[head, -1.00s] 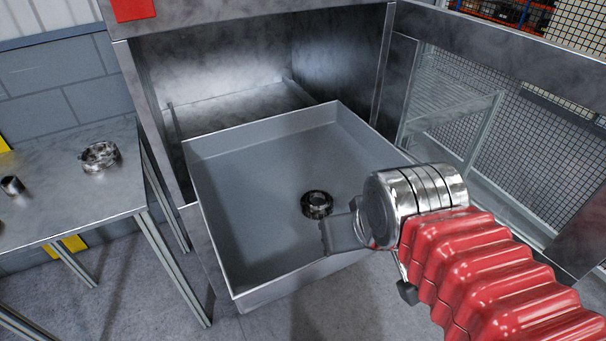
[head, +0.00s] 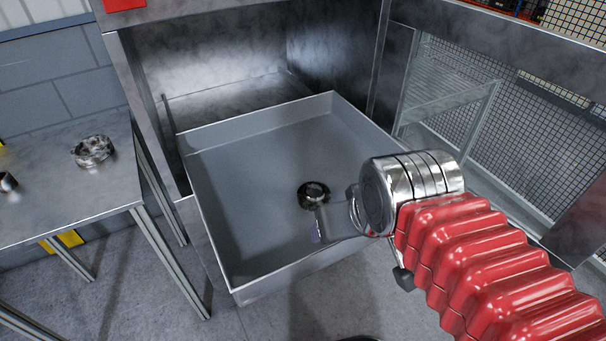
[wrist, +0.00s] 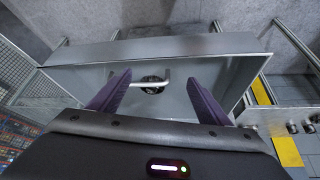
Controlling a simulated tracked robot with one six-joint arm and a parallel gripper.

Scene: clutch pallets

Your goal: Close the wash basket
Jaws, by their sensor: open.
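The wash basket (head: 240,165) is a shallow grey metal tray, pulled out of the steel washer cabinet. It also shows in the wrist view (wrist: 160,48). A dark metal ring (head: 313,194) lies inside on its floor. My gripper (head: 322,224) is over the near right part of the basket, beside the ring in the head view. In the wrist view my gripper (wrist: 157,88) has its two purple fingers apart, above the basket. A pale bent bar (wrist: 150,87) shows between them, partly across the ring; I cannot tell what it belongs to. No grip on the basket is visible.
The washer cabinet (head: 225,60) is open behind the basket, with its inside empty. Its open door (head: 530,60) stands to the right. A steel table (head: 70,185) at left carries a metal ring (head: 94,150) and a smaller part (head: 8,182). Bare floor lies in front.

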